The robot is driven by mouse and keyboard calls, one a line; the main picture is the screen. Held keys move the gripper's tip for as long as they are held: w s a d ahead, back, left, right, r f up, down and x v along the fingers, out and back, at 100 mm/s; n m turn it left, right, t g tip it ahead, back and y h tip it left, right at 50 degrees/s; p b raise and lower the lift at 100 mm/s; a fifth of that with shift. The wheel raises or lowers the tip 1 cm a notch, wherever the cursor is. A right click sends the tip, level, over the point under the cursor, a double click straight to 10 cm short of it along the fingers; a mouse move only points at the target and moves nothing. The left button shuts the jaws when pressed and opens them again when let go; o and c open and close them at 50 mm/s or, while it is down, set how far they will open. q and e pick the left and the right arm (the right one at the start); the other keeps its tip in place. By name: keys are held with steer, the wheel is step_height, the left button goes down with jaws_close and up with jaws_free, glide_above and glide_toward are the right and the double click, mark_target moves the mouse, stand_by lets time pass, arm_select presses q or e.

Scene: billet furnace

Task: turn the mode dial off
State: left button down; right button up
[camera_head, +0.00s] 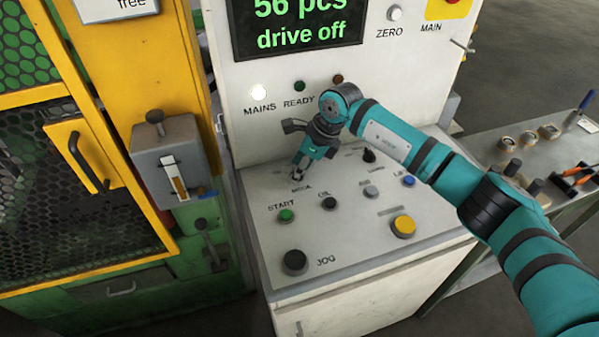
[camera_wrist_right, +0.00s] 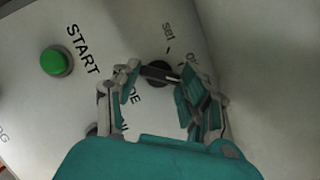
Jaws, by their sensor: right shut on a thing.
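The mode dial (camera_wrist_right: 157,73) is a small dark knob on the sloping white desk panel, with a grip bar across it. In the wrist view its bar sits between my right gripper's fingers. A "set" mark and a label starting with "O" show above it; its name label is partly hidden by a finger. In the head view my right gripper (camera_head: 296,172) reaches down onto the panel just above the "MODE" label, mostly hiding the dial. It is shut on the dial. My left gripper is not in view.
The panel carries a green START button (camera_head: 286,215), a black JOG knob (camera_head: 295,262), a yellow button (camera_head: 403,226) and a black selector (camera_head: 369,155). An upright display (camera_head: 300,25) reads "56 pcs, drive off". A yellow-framed guard stands left, a tool bench right.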

steer(key=n+b, duration=0.1)
steer(key=b, duration=0.1)
steer(key=n+g+b, duration=0.1)
steer(key=b, duration=0.1)
steer(key=n+b, duration=0.1)
steer(key=n, duration=0.1)
steer(key=shift+w+f+b, duration=0.15)
steer(key=shift+w+b, duration=0.1)
steer(key=shift+b, duration=0.15)
steer(key=shift+n+g+b, duration=0.6)
steer(key=shift+n+b, duration=0.3)
steer(key=shift+n, duration=0.1)
steer(key=shift+r+n+b, duration=0.2)
steer(key=shift+n+b, duration=0.15)
steer(key=shift+n, duration=0.25)
steer(key=shift+w+r+g, duration=0.1)
steer(key=shift+g, duration=0.2)
steer(key=o, duration=1.2)
steer(key=shift+c, duration=0.2)
steer(key=v, duration=1.2)
